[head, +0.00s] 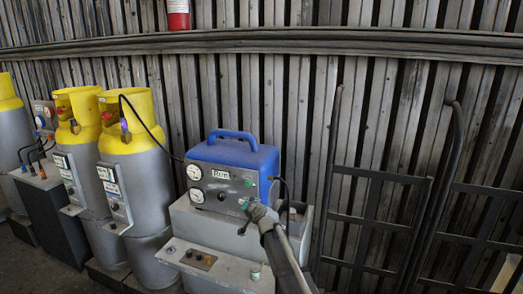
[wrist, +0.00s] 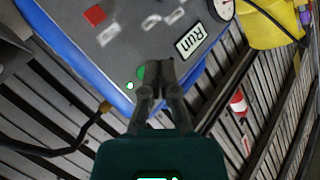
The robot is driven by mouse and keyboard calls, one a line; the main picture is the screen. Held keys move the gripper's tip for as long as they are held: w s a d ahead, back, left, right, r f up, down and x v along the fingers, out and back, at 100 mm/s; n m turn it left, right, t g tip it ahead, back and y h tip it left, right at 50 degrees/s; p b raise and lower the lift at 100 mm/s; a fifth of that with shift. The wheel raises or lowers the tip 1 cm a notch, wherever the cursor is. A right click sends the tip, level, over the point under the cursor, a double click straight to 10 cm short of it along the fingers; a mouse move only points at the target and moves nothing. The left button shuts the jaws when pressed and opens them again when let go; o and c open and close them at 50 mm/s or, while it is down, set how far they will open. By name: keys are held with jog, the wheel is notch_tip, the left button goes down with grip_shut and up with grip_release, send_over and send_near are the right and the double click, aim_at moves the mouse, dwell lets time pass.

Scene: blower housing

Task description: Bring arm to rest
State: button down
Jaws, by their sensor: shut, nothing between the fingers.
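The blue-topped blower unit (head: 232,153) stands on a grey cabinet, with two gauges and a "Run" label on its grey front panel. My gripper (head: 252,208) is at the lower right of that panel, and my arm reaches up to it from the bottom of the head view. In the wrist view, my gripper (wrist: 157,70) has its fingers together and empty. Its tips overlap the panel (wrist: 115,45) beside a green button (wrist: 141,73) and the "Run" label (wrist: 190,40). I cannot tell whether the tips touch the panel.
Yellow-topped grey cylinders (head: 135,150) stand left of the unit. A dark hand truck (head: 375,230) leans against the corrugated wall at right. A hose (head: 150,128) runs from a cylinder toward the unit.

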jog(key=s+d+f+g+h, duration=0.2)
jog(key=s+d+f+g, duration=0.1)
jog(key=s+d, duration=0.5)
jog(key=s+d+f+g+h+p, duration=0.1)
jog(key=s+d+f+g, duration=0.3)
jog(key=s+d, duration=0.5)
jog(key=s+d+f+n+g+h+p, duration=0.1)
jog(key=s+d+f+g+h, duration=0.3)
jog(key=s, duration=1.4)
jog(key=d+g, duration=0.2)
jog(key=d, duration=0.2)
jog(key=shift+s+d, duration=0.25)
jog(key=shift+d, duration=0.05)
